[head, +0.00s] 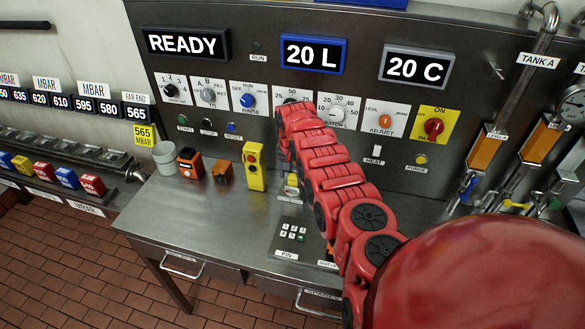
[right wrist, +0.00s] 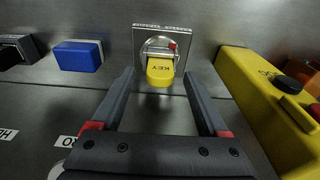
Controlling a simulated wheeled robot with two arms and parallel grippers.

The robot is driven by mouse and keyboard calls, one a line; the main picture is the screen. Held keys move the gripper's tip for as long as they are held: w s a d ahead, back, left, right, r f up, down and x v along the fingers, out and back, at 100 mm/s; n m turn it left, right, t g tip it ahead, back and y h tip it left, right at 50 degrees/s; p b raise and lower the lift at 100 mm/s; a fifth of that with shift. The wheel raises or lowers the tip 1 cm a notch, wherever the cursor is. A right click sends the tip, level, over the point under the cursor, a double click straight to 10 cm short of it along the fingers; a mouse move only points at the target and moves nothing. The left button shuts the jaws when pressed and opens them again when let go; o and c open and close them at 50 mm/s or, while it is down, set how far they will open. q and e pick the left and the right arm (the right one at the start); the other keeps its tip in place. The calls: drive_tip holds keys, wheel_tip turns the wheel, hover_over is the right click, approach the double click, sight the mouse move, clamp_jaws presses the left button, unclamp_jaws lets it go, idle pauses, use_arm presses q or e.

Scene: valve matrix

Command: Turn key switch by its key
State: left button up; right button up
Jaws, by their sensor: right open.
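The key switch shows in the right wrist view as a square metal plate (right wrist: 146,38) with a round lock. A yellow key tag marked KEY (right wrist: 160,71) sticks out of it, upside down in this view. My right gripper (right wrist: 159,76) is open, with one dark finger on each side of the key and nothing gripped. Whether a fingertip touches the key I cannot tell. In the head view a small yellow part (head: 291,181), apparently the key switch, shows beside my red right arm, which hides my right gripper. My left gripper is not in view.
A yellow button box (head: 253,166) stands close beside the key switch and fills the right of the wrist view (right wrist: 262,105). A blue block (right wrist: 78,56) lies on the other side. Orange items (head: 190,162) and a grey cup (head: 165,157) stand farther left on the steel bench (head: 200,210).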

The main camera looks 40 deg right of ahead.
drive_tip(key=shift+f, duration=0.3)
